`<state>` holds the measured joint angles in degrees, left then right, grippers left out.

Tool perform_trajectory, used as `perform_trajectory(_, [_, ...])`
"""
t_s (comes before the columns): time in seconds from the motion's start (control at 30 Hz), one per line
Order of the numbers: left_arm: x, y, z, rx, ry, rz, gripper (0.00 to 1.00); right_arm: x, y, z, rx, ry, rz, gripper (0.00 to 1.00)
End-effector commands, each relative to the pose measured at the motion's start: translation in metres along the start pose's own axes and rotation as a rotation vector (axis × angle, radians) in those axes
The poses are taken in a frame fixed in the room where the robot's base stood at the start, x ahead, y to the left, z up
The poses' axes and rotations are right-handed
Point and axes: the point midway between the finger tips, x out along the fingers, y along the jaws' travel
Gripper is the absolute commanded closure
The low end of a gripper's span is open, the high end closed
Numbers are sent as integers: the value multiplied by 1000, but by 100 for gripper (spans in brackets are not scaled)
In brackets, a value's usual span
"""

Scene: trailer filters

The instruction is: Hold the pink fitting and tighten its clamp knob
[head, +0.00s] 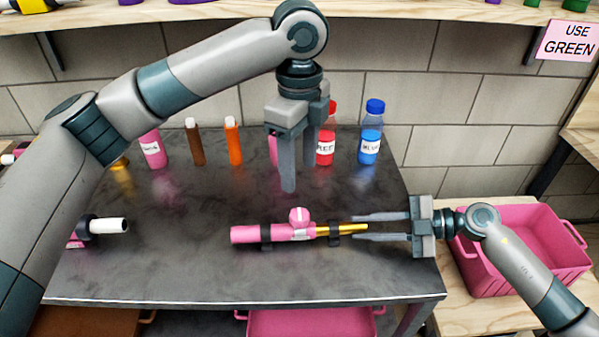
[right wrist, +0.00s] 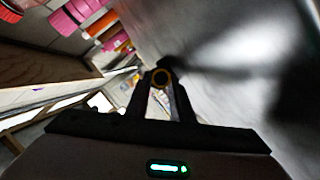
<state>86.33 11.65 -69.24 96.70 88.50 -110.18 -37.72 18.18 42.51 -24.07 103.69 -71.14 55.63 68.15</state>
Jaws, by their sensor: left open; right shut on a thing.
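The pink fitting (head: 258,233) lies level on dark supports on the grey table. Its round pink clamp knob (head: 299,215) stands on top, marked with a white line. A thin brass tube (head: 352,227) runs out of the fitting's right end. My right gripper (head: 362,227) comes from the right and is shut on the tube's free end; the tube's round end (right wrist: 161,77) shows between the fingertips in the right wrist view. My left gripper (head: 298,178) is open and empty, pointing down, above and behind the knob in the picture.
Several bottles stand along the table's back, including a blue one (head: 370,135) and a red one (head: 326,148) near my left gripper. A pink crate (head: 525,240) stands at the right. A black-and-white part (head: 105,226) lies at the left. The table's front (head: 200,280) is clear.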

Motion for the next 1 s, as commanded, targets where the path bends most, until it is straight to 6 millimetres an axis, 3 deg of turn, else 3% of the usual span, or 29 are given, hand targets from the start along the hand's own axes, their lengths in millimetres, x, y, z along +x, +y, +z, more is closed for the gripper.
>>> perform_trajectory(0.33, [0, 0, 0, 0, 0, 0, 48, 0, 1, 0, 0, 1, 1, 100])
perform_trajectory(0.37, [0, 0, 0, 0, 0, 0, 48, 0, 1, 0, 0, 1, 1, 77])
perform_trajectory(0.43, [0, 0, 0, 0, 0, 0, 48, 0, 1, 0, 0, 1, 1, 60])
perform_trajectory(0.47, [0, 0, 0, 0, 0, 0, 48, 0, 1, 0, 0, 1, 1, 57])
perform_trajectory(0.8, [0, 0, 0, 0, 0, 0, 48, 0, -2, 0, 2, 0, -3, 57])
perform_trajectory(1.0, [0, 0, 0, 0, 1, 0, 48, -11, -2, 2, 2, -3, -5, 57])
